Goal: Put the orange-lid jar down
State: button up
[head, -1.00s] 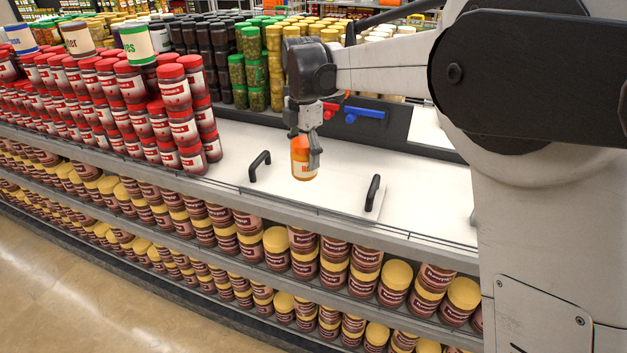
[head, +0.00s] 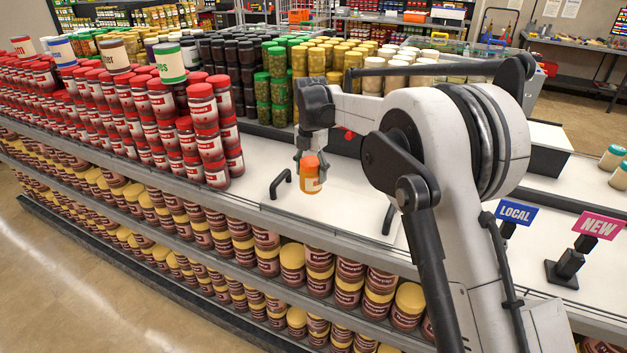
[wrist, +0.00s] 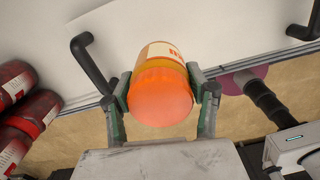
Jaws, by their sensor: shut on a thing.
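The orange-lid jar (head: 311,176) has an orange body and a white label with orange marks. My gripper (head: 308,160) is shut on it and holds it over the white shelf top (head: 345,205), between two black handles. In the wrist view the jar (wrist: 160,90) sits between the two fingers of my gripper (wrist: 163,95), with its orange lid facing the camera. I cannot tell for sure whether the jar's base touches the shelf top.
Stacked red-lid jars (head: 205,115) stand left of my gripper. A black handle (head: 281,183) is just left of the jar, and another (head: 389,218) is to its right. Green-lid jars (head: 262,95) stand behind.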

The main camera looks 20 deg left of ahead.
aim_at(313, 158)
jog(key=shift+w+f, duration=0.45)
jog(key=shift+w, duration=0.4)
jog(key=shift+f+p, duration=0.6)
jog(key=shift+f, duration=1.4)
jog(key=shift+f, duration=0.25)
jog(key=o, duration=1.4)
jog(key=shift+r, duration=0.1)
jog(key=shift+o, duration=0.2)
notch_tip(313, 158, up, 12)
jog(key=shift+r+b, duration=0.1)
jog(key=shift+b, duration=0.75)
jog(key=shift+r, duration=0.1)
